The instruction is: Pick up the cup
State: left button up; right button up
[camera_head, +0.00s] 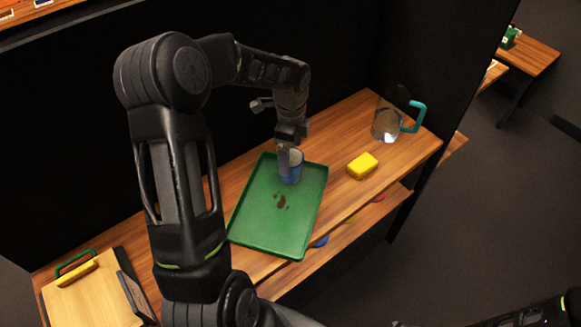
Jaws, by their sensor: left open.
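The cup (295,168) is small and blue-grey and stands upright on the green tray (257,240), near its far edge. My left arm comes in from the left and reaches over the tray. My left gripper (288,165) points down at the cup and is open, with a finger in front of the cup's near left side. The gripper hides part of the cup, and I cannot tell whether the fingers touch it. My right gripper does not show; only part of a dark arm is at the bottom right.
A clear pitcher (386,122) with a teal handle stands at the back right. A wooden board (95,298) is at the lower left. A dark wall borders the wooden table (345,115).

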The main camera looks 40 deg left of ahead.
aim_at(291, 162)
pick_arm(q)
notch_tip(291, 162, down, 4)
jog(key=shift+s+f+p, duration=0.1)
jog(key=shift+f+p, duration=0.05)
jog(key=shift+p, duration=0.3)
jog(key=c, duration=1.6)
jog(key=shift+o, duration=0.2)
notch_tip(291, 162, up, 10)
jog(key=b, duration=0.1)
jog(key=shift+b, duration=0.35)
